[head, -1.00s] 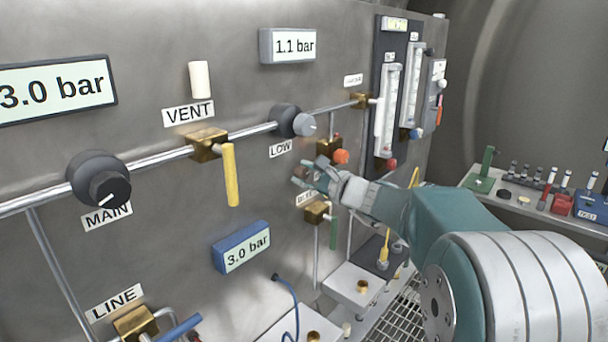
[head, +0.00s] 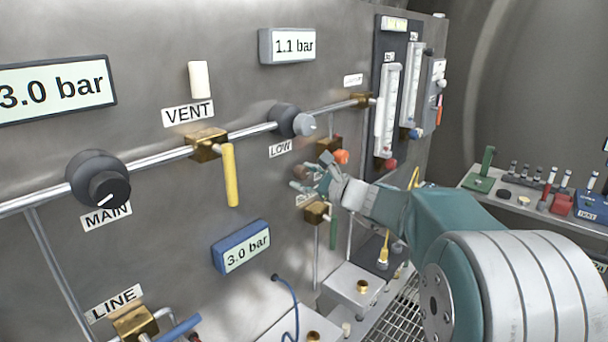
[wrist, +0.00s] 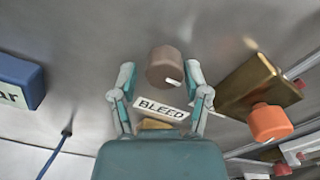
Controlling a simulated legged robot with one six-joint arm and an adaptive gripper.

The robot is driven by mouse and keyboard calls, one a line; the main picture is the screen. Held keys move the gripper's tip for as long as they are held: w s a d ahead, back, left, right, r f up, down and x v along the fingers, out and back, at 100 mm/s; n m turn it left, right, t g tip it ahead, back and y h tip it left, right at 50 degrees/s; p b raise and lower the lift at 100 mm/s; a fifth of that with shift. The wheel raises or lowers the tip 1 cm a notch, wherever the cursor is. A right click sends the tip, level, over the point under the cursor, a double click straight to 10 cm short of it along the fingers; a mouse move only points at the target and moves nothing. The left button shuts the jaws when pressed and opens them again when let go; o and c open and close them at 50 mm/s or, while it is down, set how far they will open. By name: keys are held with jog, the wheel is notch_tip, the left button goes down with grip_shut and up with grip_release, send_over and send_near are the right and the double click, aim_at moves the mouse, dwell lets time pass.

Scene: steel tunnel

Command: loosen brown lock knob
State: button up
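The brown lock knob (wrist: 163,66) is a short round knob with a white mark on its edge, on the steel panel above the BLEED label (wrist: 162,109) in the wrist view. In the head view the knob (head: 300,172) shows just left of my gripper. My gripper (wrist: 160,76) is open, with one finger on each side of the knob in the wrist view. Gaps show between the fingers and the knob, and I see no grip on it. In the head view my gripper (head: 308,180) is close to the panel, and its fingers partly cover the BLEED label.
An orange knob (wrist: 270,122) on a brass block (wrist: 259,86) sits close to the right of my gripper. A brass valve (head: 317,212) with a green lever is just below. The LOW regulator (head: 286,120) and a pipe are above. A blue gauge (head: 241,247) is lower left.

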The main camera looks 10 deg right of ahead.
jog(key=shift+r, duration=0.25)
jog(key=v, duration=1.2)
jog(key=shift+f, duration=0.2)
jog(key=s+a+f+n+g+h, duration=0.1)
jog(key=s+a+f+n+g, duration=0.2)
jog(key=s+a+n+g, duration=0.25)
jog(key=s+a+f+n+g+h, duration=0.1)
jog(key=s+a+f+n+g, duration=0.1)
jog(key=s+a+f+n, duration=0.4)
jog(key=s+d+f+n+h, duration=0.1)
jog(key=s+d+n+h, duration=0.1)
jog(key=s+n+h, duration=0.2)
jog(key=s+d+f+n+g+h, duration=0.1)
jog(key=s+n+h, duration=0.3)
jog(key=s, duration=0.7)
jog(key=d+f+n, duration=0.1)
jog(key=n, duration=0.1)
jog(key=shift+f+n, duration=0.25)
jog(key=shift+n, duration=0.1)
